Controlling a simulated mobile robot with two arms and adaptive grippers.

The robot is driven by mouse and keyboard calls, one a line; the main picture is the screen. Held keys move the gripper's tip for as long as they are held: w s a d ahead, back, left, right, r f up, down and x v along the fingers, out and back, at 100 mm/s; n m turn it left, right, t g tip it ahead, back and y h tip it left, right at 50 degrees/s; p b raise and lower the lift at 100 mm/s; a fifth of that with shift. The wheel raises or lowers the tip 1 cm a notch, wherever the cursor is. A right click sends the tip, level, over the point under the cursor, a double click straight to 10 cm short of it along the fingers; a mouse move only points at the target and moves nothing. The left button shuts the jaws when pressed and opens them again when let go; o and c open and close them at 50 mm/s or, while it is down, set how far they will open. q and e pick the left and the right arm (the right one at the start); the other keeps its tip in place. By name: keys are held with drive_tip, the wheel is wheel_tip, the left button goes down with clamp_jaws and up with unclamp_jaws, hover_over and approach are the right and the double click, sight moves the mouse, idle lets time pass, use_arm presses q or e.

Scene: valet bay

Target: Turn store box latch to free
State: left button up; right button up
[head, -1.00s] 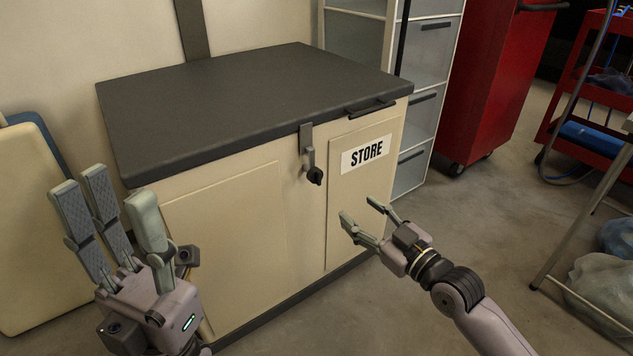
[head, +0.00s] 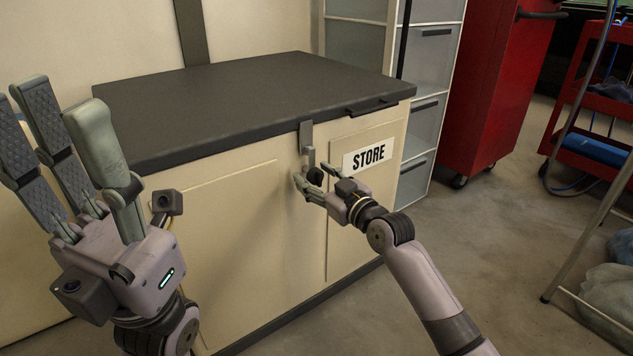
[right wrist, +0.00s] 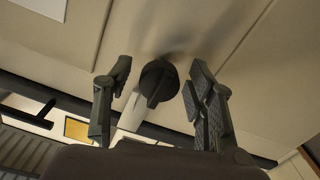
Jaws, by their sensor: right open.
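The store box (head: 235,230) is a cream cabinet with a dark grey lid (head: 250,100) and a STORE label (head: 368,156). Its latch (head: 307,140) hangs from the lid's front edge, with a black knob (head: 314,176) at the lower end. My right gripper (head: 312,175) is at the knob with its fingers spread. In the right wrist view the knob (right wrist: 159,82) sits between the two open fingers, with a gap showing on each side. My left gripper (head: 60,125) is raised at the left, fingers spread and empty, well away from the box.
A clear-fronted drawer unit (head: 425,100) stands behind the box's right side. A red cabinet (head: 495,90) on castors and a red cart (head: 590,150) stand farther right. A lid handle (head: 372,107) sticks out at the front right. Floor between box and cart is clear.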

drive_tip(key=c, duration=1.2)
